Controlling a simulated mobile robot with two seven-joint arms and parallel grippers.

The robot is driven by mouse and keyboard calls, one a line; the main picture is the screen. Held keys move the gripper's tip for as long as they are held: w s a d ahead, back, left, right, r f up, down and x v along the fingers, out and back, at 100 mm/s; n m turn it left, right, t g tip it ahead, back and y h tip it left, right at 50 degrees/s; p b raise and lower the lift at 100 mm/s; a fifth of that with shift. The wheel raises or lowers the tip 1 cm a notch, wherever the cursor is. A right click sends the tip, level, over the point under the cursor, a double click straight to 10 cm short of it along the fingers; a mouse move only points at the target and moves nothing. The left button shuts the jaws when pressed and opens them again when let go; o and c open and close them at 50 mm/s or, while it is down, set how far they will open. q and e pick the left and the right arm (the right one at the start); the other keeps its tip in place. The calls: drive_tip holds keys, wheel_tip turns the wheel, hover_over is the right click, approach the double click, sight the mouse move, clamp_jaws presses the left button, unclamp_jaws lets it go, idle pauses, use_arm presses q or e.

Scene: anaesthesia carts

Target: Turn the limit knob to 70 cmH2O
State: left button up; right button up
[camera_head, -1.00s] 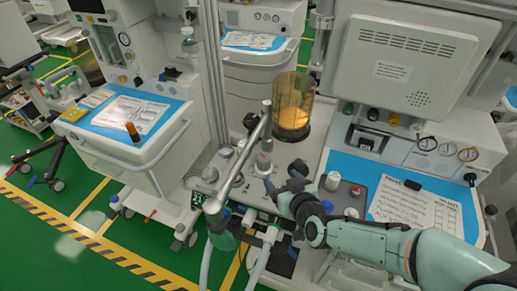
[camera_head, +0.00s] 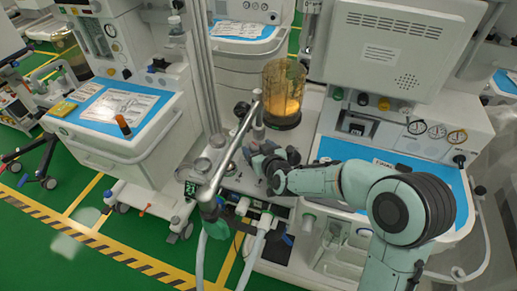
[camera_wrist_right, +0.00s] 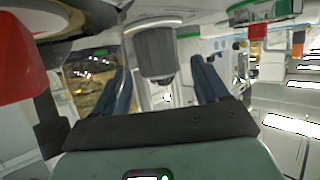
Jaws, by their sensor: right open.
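My right gripper (camera_head: 260,156) is over the breathing-circuit block of the middle machine, beside the metal bar. In the right wrist view its two dark fingers stand apart, and a grey ribbed knob (camera_wrist_right: 155,52) shows between them, ahead of the palm. I cannot tell whether the fingers touch it. This looks like the limit knob; its scale and setting cannot be read. In the head view the gripper and wrist hide much of the block where the knob stands. My left gripper is not in view.
A slanted metal bar (camera_head: 232,148) runs close to the left of my gripper. A clear canister with amber contents (camera_head: 283,92) stands just behind. Hoses (camera_head: 254,254) hang in front. A red part (camera_wrist_right: 18,60) is close at the left of the wrist view.

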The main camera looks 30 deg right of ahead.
drive_tip(key=c, duration=1.1)
drive_tip(key=shift+o, duration=0.2)
drive_tip(key=m+h+p, duration=0.1)
drive_tip(key=h+p, duration=0.1)
drive_tip(key=p, duration=0.1)
drive_tip(key=shift+w+a+r+m, duration=0.1)
drive_tip(key=shift+a+r+m, duration=0.05)
drive_tip(key=shift+a+m, duration=0.2)
drive_tip(key=shift+w+a+m+g+h+p, duration=0.1)
drive_tip(key=shift+m+g+h+p, duration=0.5)
drive_tip(key=shift+m+h+p, duration=0.6)
drive_tip(key=shift+w+a+m+g+h+p, duration=0.1)
drive_tip(key=shift+m+g+h+p, duration=0.6)
drive_tip(key=shift+m+h+p, duration=0.45)
